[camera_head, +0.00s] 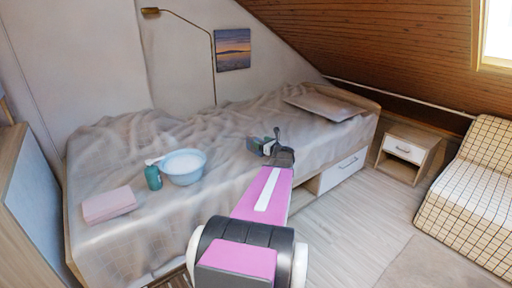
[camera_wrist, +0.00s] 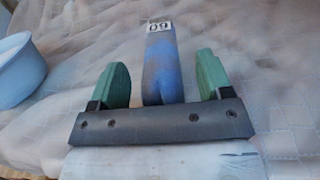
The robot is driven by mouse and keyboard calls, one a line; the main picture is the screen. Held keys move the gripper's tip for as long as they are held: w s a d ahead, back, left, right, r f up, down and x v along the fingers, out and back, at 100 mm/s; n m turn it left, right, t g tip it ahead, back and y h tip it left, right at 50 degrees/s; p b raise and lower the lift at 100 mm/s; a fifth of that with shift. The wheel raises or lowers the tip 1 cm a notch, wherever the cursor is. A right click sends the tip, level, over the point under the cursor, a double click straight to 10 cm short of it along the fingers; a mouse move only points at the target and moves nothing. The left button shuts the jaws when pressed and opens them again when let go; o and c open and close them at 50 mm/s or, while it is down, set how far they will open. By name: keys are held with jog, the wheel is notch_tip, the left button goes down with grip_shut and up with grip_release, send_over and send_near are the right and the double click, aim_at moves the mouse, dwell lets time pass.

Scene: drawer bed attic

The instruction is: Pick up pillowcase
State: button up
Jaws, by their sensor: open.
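A folded pink cloth (camera_head: 108,204), which looks like the pillowcase, lies flat on the left front part of the bed. My gripper (camera_head: 267,143) is over the middle right of the bed, well to the right of the cloth and apart from it. In the wrist view my gripper (camera_wrist: 163,75) shows two green fingers spread wide. A blue, long thing with a white tag (camera_wrist: 160,62) shows between the fingers; I cannot tell whether it is touched. The pink cloth is not in the wrist view.
A green bottle (camera_head: 153,178) and a light blue basin (camera_head: 184,167) stand on the rumpled bed cover (camera_head: 150,235) between the cloth and my gripper. The basin's edge shows in the wrist view (camera_wrist: 18,70). A flat pillow (camera_head: 325,104) lies at the far end. A nightstand (camera_head: 408,153) stands right.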

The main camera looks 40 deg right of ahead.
jog(key=shift+w, duration=0.3)
jog(key=c, duration=1.1)
jog(key=shift+o, duration=0.2)
jog(key=shift+r, duration=0.15)
notch_tip(320, 180, up, 4)
jog(key=shift+a, duration=0.1)
jog(key=o, duration=0.4)
jog(key=a+r, duration=0.2)
jog(key=a, duration=0.1)
jog(key=w+a+r, duration=0.1)
jog(key=a+r, duration=0.1)
jog(key=a, duration=0.2)
jog(key=w+a+r, duration=0.1)
jog(key=a+r, duration=0.1)
jog(key=a, duration=0.1)
jog(key=shift+a+r, duration=0.15)
jog(key=shift+a, duration=0.1)
jog(key=shift+w+a+r, duration=0.2)
jog(key=shift+a+r, duration=0.05)
jog(key=shift+a, duration=0.15)
jog(key=shift+c, duration=0.6)
